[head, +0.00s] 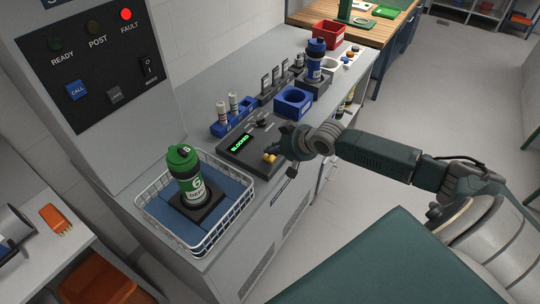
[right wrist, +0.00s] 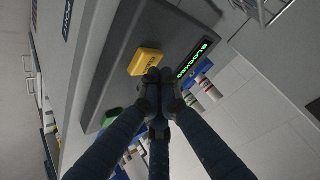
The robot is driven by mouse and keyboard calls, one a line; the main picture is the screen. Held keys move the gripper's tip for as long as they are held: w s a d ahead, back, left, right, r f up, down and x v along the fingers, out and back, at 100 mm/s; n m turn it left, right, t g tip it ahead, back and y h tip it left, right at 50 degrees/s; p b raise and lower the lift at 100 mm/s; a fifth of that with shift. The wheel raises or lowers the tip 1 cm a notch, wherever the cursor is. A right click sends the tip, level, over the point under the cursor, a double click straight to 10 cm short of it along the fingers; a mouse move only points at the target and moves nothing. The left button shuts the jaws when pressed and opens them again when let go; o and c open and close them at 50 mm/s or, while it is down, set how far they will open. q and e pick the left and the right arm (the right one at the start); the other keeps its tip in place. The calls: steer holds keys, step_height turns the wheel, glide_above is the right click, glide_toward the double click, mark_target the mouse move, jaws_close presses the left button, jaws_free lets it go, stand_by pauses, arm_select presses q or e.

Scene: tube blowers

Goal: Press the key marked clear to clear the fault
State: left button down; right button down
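The dark console (head: 252,147) on the grey counter has a small display (head: 241,143) with green letters that seem to read BLOCKED. A yellow key (head: 269,157) sits on the console; in the right wrist view the yellow key (right wrist: 145,62) has lettering that I cannot read fully. My right gripper (head: 279,151) is at the console beside the yellow key. In the right wrist view its fingertips (right wrist: 157,84) are together with nothing between them, overlapping the key's edge; I cannot tell whether they touch it. The FAULT lamp (head: 126,14) glows red. My left gripper is not in view.
A wire basket (head: 145,211) with a green-capped bottle (head: 187,172) stands left of the console. A blue rack (head: 222,126) with white tubes is behind it, and a blue ring holder (head: 293,102) is to the right.

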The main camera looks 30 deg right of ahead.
mark_target(272, 157)
steer(key=shift+f, duration=0.45)
stand_by(0.7)
steer(key=shift+r+p, duration=0.85)
steer(key=shift+p, duration=0.05)
step_height(272, 157, up, 5)
steer(key=p, duration=0.5)
steer(key=shift+r, duration=0.1)
steer(key=shift+s, duration=0.1)
stand_by(0.6)
